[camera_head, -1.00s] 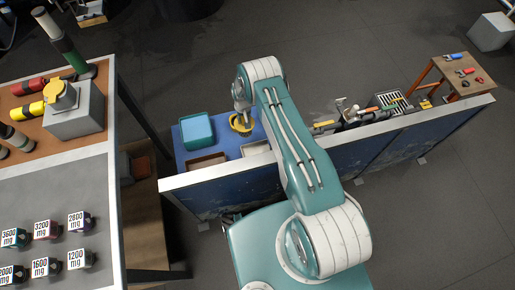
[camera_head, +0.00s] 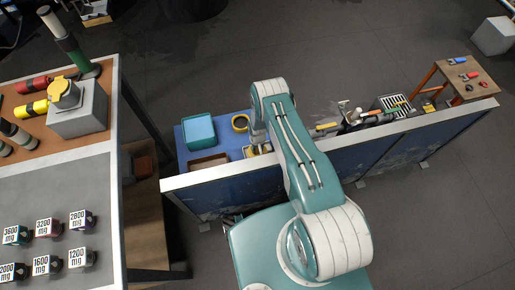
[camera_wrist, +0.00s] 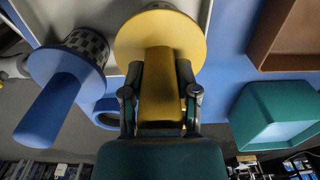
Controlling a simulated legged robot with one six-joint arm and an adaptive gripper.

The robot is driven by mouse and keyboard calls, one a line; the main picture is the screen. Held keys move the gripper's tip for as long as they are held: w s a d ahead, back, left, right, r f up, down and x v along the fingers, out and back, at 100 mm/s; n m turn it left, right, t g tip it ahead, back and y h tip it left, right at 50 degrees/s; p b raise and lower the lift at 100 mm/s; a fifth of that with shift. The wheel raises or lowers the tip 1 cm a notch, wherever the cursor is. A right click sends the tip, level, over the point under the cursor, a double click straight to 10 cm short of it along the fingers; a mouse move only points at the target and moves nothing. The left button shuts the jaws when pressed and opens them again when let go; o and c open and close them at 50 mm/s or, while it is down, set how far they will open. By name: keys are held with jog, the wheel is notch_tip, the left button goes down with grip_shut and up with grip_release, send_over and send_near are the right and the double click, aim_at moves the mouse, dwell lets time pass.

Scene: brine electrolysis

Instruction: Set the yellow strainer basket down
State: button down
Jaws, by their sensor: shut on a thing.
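The yellow strainer basket (camera_wrist: 160,35) shows in the wrist view as a yellow disc with a thick handle. My gripper (camera_wrist: 160,85) is shut on that handle. In the head view my gripper (camera_head: 258,148) is small and partly hidden by my arm, over the pale tray area.
A blue strainer basket (camera_wrist: 70,70) with a checkered mesh is left of my gripper in the wrist view, near a blue ring (camera_wrist: 105,113). A teal box (camera_head: 198,131) and a brown tray (camera_head: 208,163) are to the left. A raised white edge (camera_head: 225,172) runs along the near side.

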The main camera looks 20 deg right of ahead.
jog(key=shift+c, duration=1.8)
grip_release()
